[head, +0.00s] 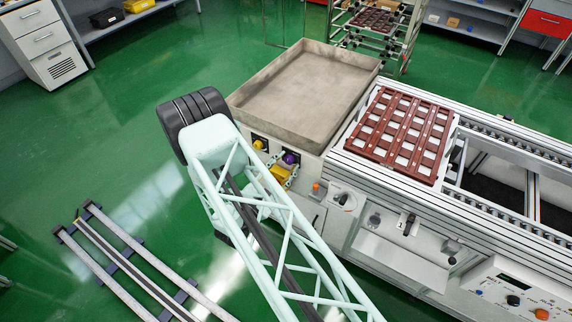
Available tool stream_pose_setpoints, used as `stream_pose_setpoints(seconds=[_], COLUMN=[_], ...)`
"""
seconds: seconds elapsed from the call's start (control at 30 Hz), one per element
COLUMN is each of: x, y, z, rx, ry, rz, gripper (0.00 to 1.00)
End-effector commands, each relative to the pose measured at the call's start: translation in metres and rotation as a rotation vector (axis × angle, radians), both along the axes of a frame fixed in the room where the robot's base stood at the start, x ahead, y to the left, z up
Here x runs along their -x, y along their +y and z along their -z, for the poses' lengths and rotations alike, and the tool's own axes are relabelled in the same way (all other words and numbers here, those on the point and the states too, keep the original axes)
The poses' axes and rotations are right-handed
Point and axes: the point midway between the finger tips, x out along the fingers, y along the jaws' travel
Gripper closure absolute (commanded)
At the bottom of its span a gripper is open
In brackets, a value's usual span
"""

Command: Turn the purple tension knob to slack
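The purple tension knob (290,158) sits on the front face of the potting machine, below the near corner of the grey tray. A yellow knob (258,144) is to its left on the same face. My gripper (284,173) appears as a small yellow and pale piece just below the purple knob, partly hidden behind my lattice arm. Its fingers are too small to make out, so I cannot tell whether it touches the knob. The knob's pointer and any slack marking are not readable.
An empty grey tray (305,88) tops the machine. A brown pot carrier (402,132) lies on the conveyor (500,150) to the right. A control panel (515,300) is at lower right. Floor rails (140,262) lie at lower left. Green floor is open on the left.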

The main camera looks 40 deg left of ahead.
Motion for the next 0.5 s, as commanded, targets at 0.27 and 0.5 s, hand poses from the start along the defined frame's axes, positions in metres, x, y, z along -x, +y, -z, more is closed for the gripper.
stream_pose_setpoints(seconds=[0.27, 0.5], x=[0.005, 0.022], y=[0.000, -0.001], z=[0.000, 0.000], rx=[0.000, 0.001], ry=[-0.001, 0.000], rz=[-0.001, -0.001], gripper=[0.64, 0.64])
